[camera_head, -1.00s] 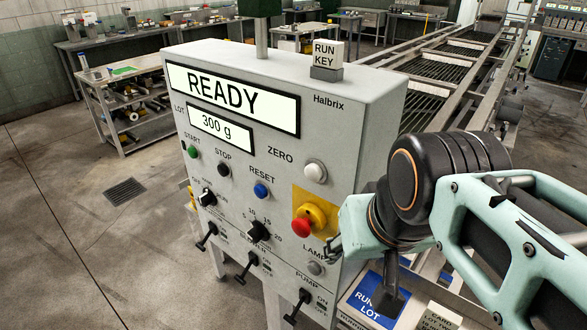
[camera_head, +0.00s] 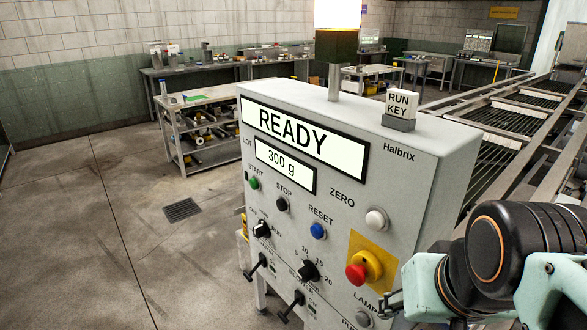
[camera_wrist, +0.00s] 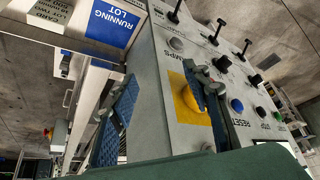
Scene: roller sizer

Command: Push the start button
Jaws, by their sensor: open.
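The green START button (camera_head: 254,183) is on the upper left of the grey control panel (camera_head: 325,190), below the READY display (camera_head: 300,130). In the wrist view, START (camera_wrist: 278,115) is a small green spot at the right. My gripper (camera_head: 388,303) is at the panel's lower right edge in the head view, well to the right of START. In the wrist view, my gripper (camera_wrist: 162,82) has its two blue-padded fingers apart with nothing between them. One finger lies across the view of the yellow emergency-stop plate; contact cannot be told.
The black STOP button (camera_head: 282,204), blue RESET button (camera_head: 318,231), white ZERO button (camera_head: 376,220) and red emergency-stop knob (camera_head: 356,273) lie between START and my gripper. Black levers (camera_head: 291,306) stick out below. A blue RUNNING LOT sign (camera_wrist: 115,22) is beside the panel.

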